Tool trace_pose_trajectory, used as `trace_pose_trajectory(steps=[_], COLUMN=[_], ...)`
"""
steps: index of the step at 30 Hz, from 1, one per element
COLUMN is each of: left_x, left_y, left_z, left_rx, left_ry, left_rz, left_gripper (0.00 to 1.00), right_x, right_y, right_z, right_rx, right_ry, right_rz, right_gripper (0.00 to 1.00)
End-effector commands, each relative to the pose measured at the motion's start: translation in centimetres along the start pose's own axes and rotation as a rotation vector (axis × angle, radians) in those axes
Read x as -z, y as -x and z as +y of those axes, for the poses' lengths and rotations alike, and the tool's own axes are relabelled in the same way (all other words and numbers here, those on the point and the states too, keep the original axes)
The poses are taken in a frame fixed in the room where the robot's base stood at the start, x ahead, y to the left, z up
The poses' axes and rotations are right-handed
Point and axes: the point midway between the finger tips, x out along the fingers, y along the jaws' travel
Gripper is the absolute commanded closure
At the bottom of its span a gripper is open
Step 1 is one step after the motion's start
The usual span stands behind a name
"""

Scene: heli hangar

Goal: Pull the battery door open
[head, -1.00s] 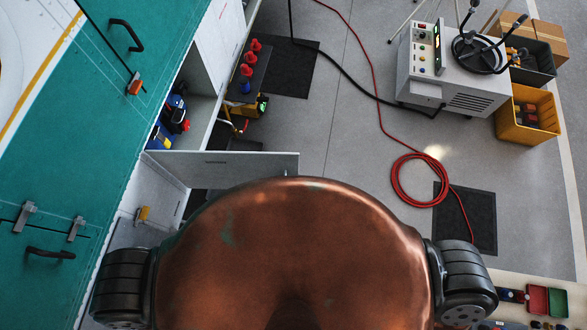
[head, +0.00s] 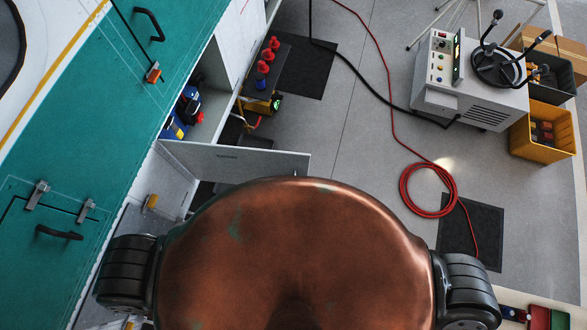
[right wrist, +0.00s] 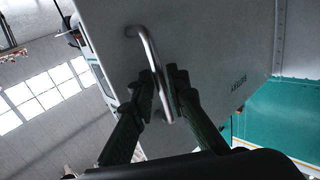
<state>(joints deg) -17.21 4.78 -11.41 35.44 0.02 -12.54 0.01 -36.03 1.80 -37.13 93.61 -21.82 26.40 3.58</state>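A grey door panel (head: 235,159) with a small dark label stands out from the side of the teal helicopter in the head view, swung away from an open compartment. Its lower part is hidden behind my copper body. In the right wrist view the pale grey panel (right wrist: 215,60) fills the middle and carries a metal bar handle (right wrist: 138,32) and a dark label too small to read surely. My right gripper (right wrist: 161,72) has its two dark fingers close together on either side of the handle bar, closed around it. My left gripper shows in neither view.
The compartment holds blue and red items (head: 185,110). A dark stand with red knobs (head: 268,55) is beside it.

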Motion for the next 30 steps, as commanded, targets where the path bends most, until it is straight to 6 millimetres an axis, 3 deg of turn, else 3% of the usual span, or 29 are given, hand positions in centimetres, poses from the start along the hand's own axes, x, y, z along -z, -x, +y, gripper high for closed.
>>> trace_pose_trajectory(steps=[15, 21, 30], left_x=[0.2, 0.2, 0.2], left_y=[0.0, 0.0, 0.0], left_z=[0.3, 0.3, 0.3], left_rx=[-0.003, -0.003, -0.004], left_ry=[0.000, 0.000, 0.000], left_rz=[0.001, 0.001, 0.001], left_gripper=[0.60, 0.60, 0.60], right_x=[-0.1, 0.0, 0.0], right_y=[9.7, 11.3, 11.4], right_z=[0.0, 0.1, 0.0], right_rx=[0.000, -0.001, -0.002], right_ry=[-0.001, 0.000, 0.000], right_rz=[-0.003, -0.001, 0.000], right_gripper=[0.85, 0.85, 0.85])
